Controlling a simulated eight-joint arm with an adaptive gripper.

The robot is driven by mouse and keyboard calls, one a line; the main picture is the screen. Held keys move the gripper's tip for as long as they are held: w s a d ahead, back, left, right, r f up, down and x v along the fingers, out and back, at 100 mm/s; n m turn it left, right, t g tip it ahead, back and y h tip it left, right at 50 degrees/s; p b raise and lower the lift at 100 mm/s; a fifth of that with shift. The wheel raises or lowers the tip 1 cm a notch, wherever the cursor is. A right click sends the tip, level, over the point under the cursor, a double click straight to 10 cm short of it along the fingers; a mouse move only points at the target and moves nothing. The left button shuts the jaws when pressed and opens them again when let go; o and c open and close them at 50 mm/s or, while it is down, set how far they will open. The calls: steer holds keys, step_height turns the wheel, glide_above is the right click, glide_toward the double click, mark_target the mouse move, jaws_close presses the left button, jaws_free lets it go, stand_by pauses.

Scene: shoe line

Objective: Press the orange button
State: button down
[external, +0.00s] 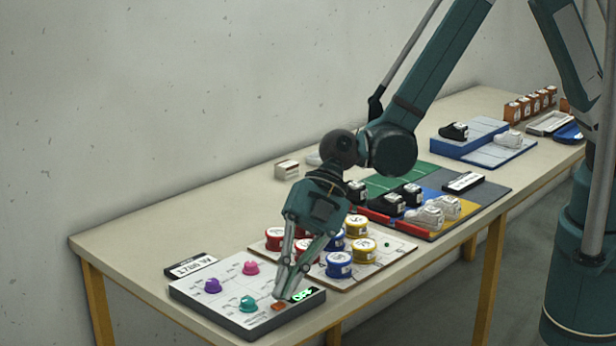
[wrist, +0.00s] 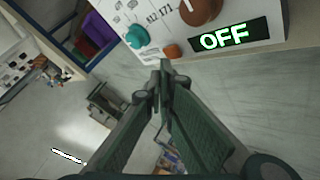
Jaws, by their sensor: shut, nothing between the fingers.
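The small round orange button (wrist: 173,51) is on the white control panel, between a teal knob (wrist: 137,37) and a black display (wrist: 229,35) reading OFF in green. In the external view the orange button (external: 279,306) shows near the panel's front edge, just below my fingertips. My gripper (external: 284,293) is shut and empty, pointing down over the panel (external: 230,315). In the wrist view my gripper's fingertips (wrist: 160,72) appear just below the button in the picture. I cannot tell the exact gap between tips and button.
A larger orange-brown knob (wrist: 202,9) sits beside the display. Pink (external: 251,268) and purple (external: 213,286) knobs are on the panel. A board (external: 345,286) with several colored round tins stands right beside it. Shoes and trays lie farther along the table.

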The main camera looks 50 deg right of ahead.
mark_target(284, 304)
steer(key=shift+r+p, duration=1.1)
steer(key=shift+r, duration=1.8)
